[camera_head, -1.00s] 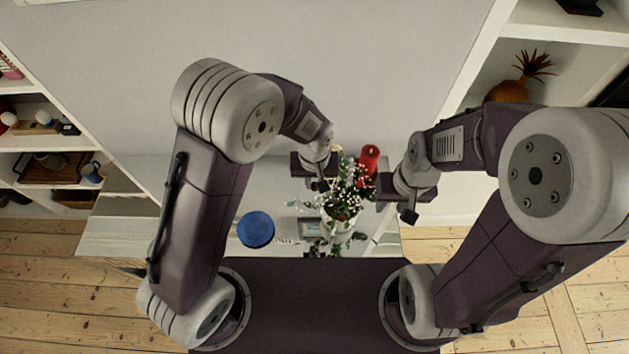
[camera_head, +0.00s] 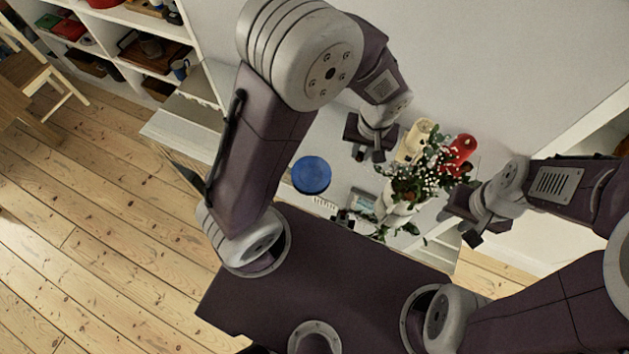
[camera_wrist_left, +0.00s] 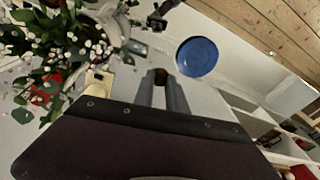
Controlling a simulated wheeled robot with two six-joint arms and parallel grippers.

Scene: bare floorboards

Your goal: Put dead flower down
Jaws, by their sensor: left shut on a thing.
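My left gripper (camera_head: 370,155) is over the light table, left of the vase (camera_head: 397,199) of green leaves and white blossoms. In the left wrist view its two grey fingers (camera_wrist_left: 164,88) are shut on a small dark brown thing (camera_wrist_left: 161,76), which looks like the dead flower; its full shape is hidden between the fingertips. In the head view I cannot make it out. My right gripper (camera_head: 462,222) hangs to the right of the vase; its finger opening cannot be made out.
A blue round dish (camera_head: 311,175) lies on the table (camera_head: 338,140) left of the vase; it also shows in the left wrist view (camera_wrist_left: 197,57). Shelves (camera_head: 150,25) stand at the upper left.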

